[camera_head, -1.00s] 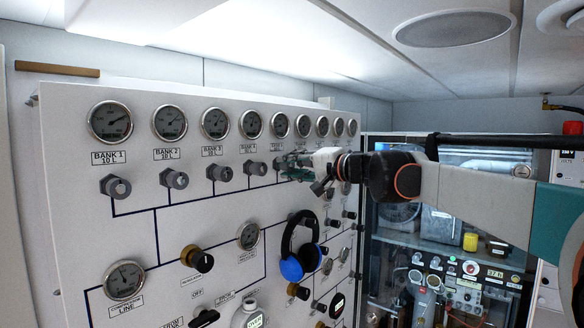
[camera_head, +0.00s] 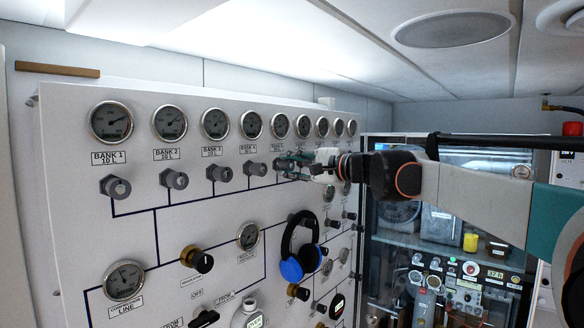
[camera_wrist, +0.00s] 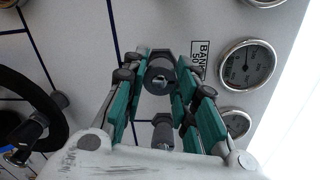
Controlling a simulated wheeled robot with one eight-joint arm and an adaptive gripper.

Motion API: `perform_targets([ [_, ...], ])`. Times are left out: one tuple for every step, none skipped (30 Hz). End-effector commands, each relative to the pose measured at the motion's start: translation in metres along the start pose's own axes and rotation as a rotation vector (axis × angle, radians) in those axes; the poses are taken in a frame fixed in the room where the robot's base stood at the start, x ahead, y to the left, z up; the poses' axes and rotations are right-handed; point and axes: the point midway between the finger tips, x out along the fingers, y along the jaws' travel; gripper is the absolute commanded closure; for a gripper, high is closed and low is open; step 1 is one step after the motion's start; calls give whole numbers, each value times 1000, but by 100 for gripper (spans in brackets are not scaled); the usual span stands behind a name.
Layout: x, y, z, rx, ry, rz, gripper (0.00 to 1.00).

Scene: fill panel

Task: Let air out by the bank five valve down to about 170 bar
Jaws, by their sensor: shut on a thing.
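My gripper (camera_head: 290,163) is at the bank five valve, below the bank five gauge (camera_head: 280,125) in the head view, and hides most of that valve. In the wrist view, its green fingers (camera_wrist: 161,68) are shut around a dark grey valve knob (camera_wrist: 160,78), one on each side. A partly covered bank label (camera_wrist: 199,60) sits beside this knob. The gauge (camera_wrist: 247,63) beyond the label shows a dark needle, but its figures are too small to read. A second knob (camera_wrist: 162,131) shows between the finger bases.
The bank four valve (camera_head: 256,169) is close left of my gripper. Blue and black headphones (camera_head: 299,249) hang on the panel below. A glass-fronted cabinet (camera_head: 440,262) with instruments stands to the right, under my arm.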

Motion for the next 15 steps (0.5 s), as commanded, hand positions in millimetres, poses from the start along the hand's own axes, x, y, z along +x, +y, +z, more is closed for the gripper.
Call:
perform_targets([
  [0,1,-1,2,1,1,97],
  [0,1,-1,3,1,1,97],
  [0,1,-1,3,1,1,97],
  [0,1,-1,3,1,1,97],
  [0,1,-1,3,1,1,97],
  [0,1,-1,3,1,1,97],
  [0,1,-1,3,1,2,97],
  [0,1,-1,3,1,2,97],
  [0,1,-1,3,1,2,97],
  [0,1,-1,2,1,2,97],
  [0,1,-1,2,1,2,97],
  [0,1,-1,2,1,2,67],
  [0,1,-1,2,1,2,60],
  [0,1,-1,2,1,1,53],
  [0,1,-1,2,0,1,53],
])
